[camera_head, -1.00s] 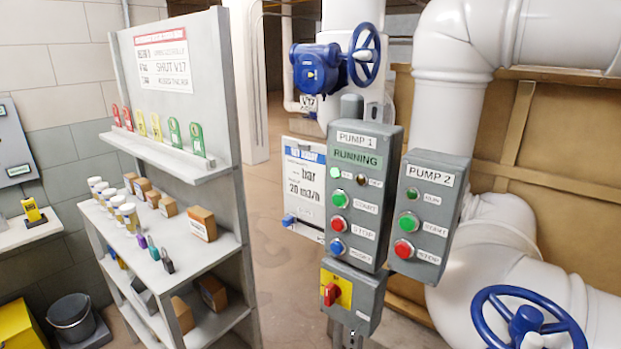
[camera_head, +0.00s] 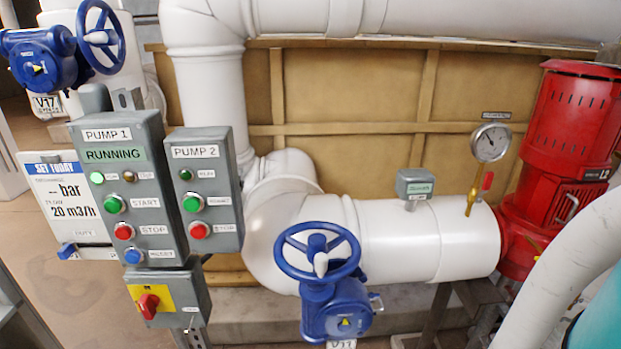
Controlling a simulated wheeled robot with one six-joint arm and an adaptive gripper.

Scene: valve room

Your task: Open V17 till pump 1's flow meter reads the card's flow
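A blue valve with a handwheel (camera_head: 101,38) stands at the upper left, and its tag (camera_head: 46,104) reads V17. The white card (camera_head: 68,205) headed SET TODAY shows "-- bar" and "20 m3/h"; its right part is hidden behind the pump 1 box. The PUMP 1 box (camera_head: 127,190) has a RUNNING label and a lit green lamp. A small grey meter with a green display (camera_head: 416,187) sits on the white horizontal pipe; its reading is too small to tell. My gripper is not in view.
A second blue handwheel valve (camera_head: 318,256) stands low in the middle, its tag cut by the frame edge. The PUMP 2 box (camera_head: 206,190), a red-handled switch (camera_head: 150,303), a round gauge (camera_head: 490,143) and a red pump (camera_head: 570,140) are also here. Some floor shows at the left.

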